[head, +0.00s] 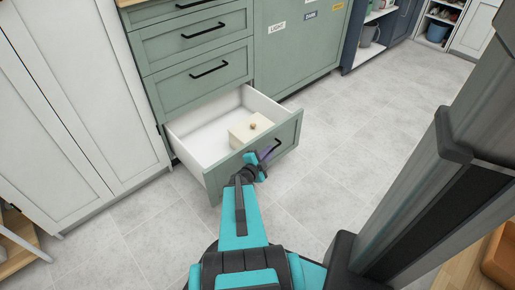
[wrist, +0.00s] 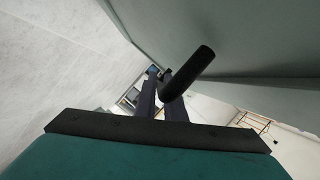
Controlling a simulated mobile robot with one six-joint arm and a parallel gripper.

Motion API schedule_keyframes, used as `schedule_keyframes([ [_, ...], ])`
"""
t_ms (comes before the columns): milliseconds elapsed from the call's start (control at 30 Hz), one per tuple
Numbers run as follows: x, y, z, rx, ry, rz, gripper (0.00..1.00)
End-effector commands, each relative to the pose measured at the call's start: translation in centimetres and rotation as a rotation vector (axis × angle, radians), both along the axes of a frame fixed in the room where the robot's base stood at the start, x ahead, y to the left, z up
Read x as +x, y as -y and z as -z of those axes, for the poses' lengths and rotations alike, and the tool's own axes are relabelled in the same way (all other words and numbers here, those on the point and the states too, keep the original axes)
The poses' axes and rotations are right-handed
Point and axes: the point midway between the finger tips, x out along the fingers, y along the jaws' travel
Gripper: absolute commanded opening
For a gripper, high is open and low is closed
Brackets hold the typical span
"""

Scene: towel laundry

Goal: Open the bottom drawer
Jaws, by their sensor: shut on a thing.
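The bottom drawer (head: 285,137) of the green cabinet is pulled well out in the head view. Its white inside shows, with a cream box-like thing (head: 249,129) that has a small brown knob on top. My gripper (head: 262,159) is at the drawer's front, at its black bar handle (head: 273,151). In the wrist view the black handle (wrist: 189,72) runs between the two dark fingers of my gripper (wrist: 162,92), which are shut on it. Part of the handle is hidden by the fingers in the head view.
White cupboard doors (head: 75,110) stand at the left. A green panel (head: 295,45) with labels stands at the right. The grey tiled floor (head: 330,120) right of the drawer is clear.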

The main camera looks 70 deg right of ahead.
Motion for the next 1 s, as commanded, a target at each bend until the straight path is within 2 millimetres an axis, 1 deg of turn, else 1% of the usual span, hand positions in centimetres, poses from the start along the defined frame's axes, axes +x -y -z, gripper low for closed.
schedule_keyframes([
  [33, -0.5, -0.2, 0.1, 0.002, 0.008, 0.009, 0.0],
  [100, -0.4, -0.5, 0.1, 0.001, 0.009, 0.004, 0.0],
  [533, 0.7, -1.3, 0.2, 0.007, 0.008, -0.025, 0.0],
  [567, 0.7, -1.3, 0.2, 0.008, 0.007, -0.026, 0.11],
  [600, 0.7, -1.3, 0.2, 0.008, 0.007, -0.026, 0.17],
  [667, 0.7, -1.3, 0.2, 0.007, 0.006, -0.025, 0.27],
  [1000, 0.6, -1.2, 0.0, 0.003, 0.004, -0.021, 0.28],
])
